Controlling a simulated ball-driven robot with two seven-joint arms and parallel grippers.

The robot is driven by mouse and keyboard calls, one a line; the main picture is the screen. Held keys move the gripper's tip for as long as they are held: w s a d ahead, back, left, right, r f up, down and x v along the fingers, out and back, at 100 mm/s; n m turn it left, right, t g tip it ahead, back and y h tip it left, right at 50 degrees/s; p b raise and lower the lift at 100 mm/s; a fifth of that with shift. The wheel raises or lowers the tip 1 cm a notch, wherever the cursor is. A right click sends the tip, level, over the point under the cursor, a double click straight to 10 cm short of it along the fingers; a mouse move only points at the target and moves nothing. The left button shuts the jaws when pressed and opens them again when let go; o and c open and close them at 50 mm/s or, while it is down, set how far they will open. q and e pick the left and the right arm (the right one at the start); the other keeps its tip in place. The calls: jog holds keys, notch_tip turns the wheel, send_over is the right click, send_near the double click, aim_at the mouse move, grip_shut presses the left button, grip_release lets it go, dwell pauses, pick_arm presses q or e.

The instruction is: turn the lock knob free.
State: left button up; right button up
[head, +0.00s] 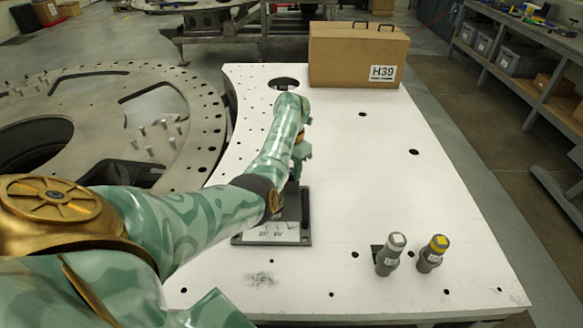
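A dark fixture (240,239) with a white label on its front lies on the white plate (350,190), under my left arm. A dark upright part (305,207) of it shows just right of my forearm. My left gripper (298,172) hangs over the back of this fixture, largely covered by my own wrist. Its fingers are too small and too hidden to tell whether they are open or shut, or touch anything. I cannot make out a lock knob; it may be hidden behind my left arm. My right gripper is not in view.
A cardboard box (345,58) marked H39 stands at the back of the white plate. Two grey cylinders, one white-topped (390,256) and one yellow-topped (432,256), stand front right. A round metal turret plate (190,100) lies left. The plate's right middle is clear.

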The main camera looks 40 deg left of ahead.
pick_arm(q)
jog(key=shift+c, duration=1.2)
jog(key=n+b, duration=0.1)
jog(key=n, duration=0.2)
jog(key=shift+f+n, duration=0.1)
jog(key=shift+n, duration=0.3)
jog(key=n+b, duration=0.2)
jog(key=n, duration=0.2)
jog(key=shift+n, duration=0.3)
jog(key=n+b, duration=0.2)
jog(key=n, duration=0.3)
jog(key=shift+b, duration=0.4)
jog(key=shift+n+b, duration=1.2)
jog(key=shift+n, duration=1.1)
